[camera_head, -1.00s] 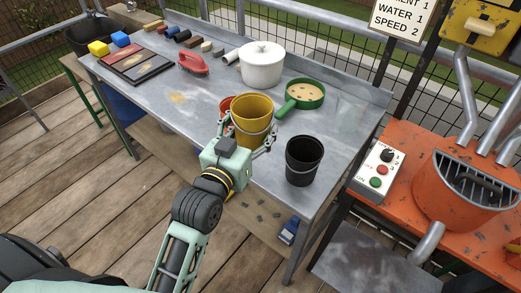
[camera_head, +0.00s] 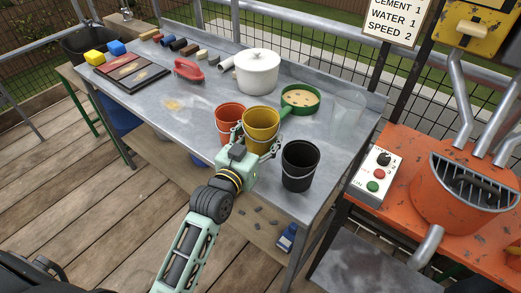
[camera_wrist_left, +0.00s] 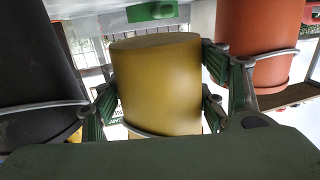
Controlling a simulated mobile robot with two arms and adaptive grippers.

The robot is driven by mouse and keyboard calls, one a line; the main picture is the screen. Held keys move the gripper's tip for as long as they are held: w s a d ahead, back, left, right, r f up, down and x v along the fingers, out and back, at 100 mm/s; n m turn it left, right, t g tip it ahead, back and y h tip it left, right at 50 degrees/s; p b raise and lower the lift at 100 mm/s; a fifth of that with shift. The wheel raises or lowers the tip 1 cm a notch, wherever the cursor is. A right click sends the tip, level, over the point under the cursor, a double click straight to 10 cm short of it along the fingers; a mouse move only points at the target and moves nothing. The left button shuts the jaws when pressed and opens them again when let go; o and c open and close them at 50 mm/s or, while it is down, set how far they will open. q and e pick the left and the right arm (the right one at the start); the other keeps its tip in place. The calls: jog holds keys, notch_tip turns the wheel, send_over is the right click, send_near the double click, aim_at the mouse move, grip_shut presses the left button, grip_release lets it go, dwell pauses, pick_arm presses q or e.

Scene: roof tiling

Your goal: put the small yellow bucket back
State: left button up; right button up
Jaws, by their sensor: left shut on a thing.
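The small yellow bucket (camera_head: 261,124) is on or just above the grey metal table, between the orange bucket (camera_head: 229,121) and the black bucket (camera_head: 299,166). My left gripper (camera_head: 256,147) is shut on it from the front, and the bucket looks upright. In the left wrist view the yellow bucket (camera_wrist_left: 157,85) fills the middle between the green fingers (camera_wrist_left: 160,100), with the black bucket (camera_wrist_left: 35,60) on the left and the orange bucket (camera_wrist_left: 262,45) on the right. I cannot tell whether its base touches the table. My right gripper is out of view.
A white lidded pot (camera_head: 257,72) and a green sieve (camera_head: 300,99) stand behind the buckets. A red float (camera_head: 188,69) lies further left. An orange mixer (camera_head: 465,180) and a switch box (camera_head: 377,175) are at the right.

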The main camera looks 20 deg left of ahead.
pick_arm(q)
jog(key=shift+f, duration=0.65)
notch_tip(320, 180, down, 2)
jog(key=shift+f, duration=0.75)
jog(key=o, duration=1.6)
jog(key=shift+f, duration=0.1)
jog(key=shift+o, duration=0.2)
